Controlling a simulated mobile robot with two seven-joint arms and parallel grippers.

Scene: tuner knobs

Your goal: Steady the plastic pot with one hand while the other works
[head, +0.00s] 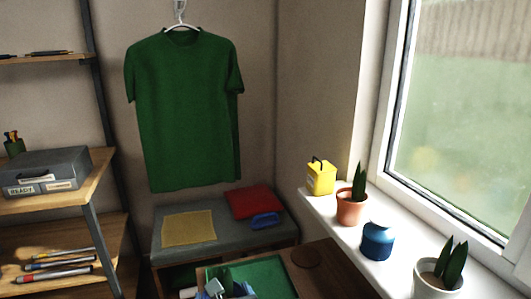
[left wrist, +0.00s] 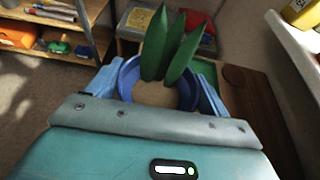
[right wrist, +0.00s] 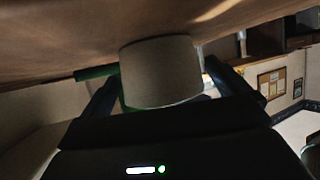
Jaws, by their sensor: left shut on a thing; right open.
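The leaves (head: 225,275) also show at the bottom of the head view, beside a light blue finger of my left gripper (head: 213,288). My right gripper (right wrist: 162,88) is open, with dark fingers on either side of a pale grey-beige cylinder (right wrist: 160,72). I cannot tell whether the fingers touch it or exactly what it is. My right gripper is not clear in the head view.
A green tray (head: 268,276) lies on the brown table, near a round brown disc (head: 305,257). The windowsill (head: 400,273) holds a yellow container (head: 320,178), a terracotta pot (head: 351,210), a blue pot (head: 377,244) and a white pot (head: 428,282). Shelves stand at the left.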

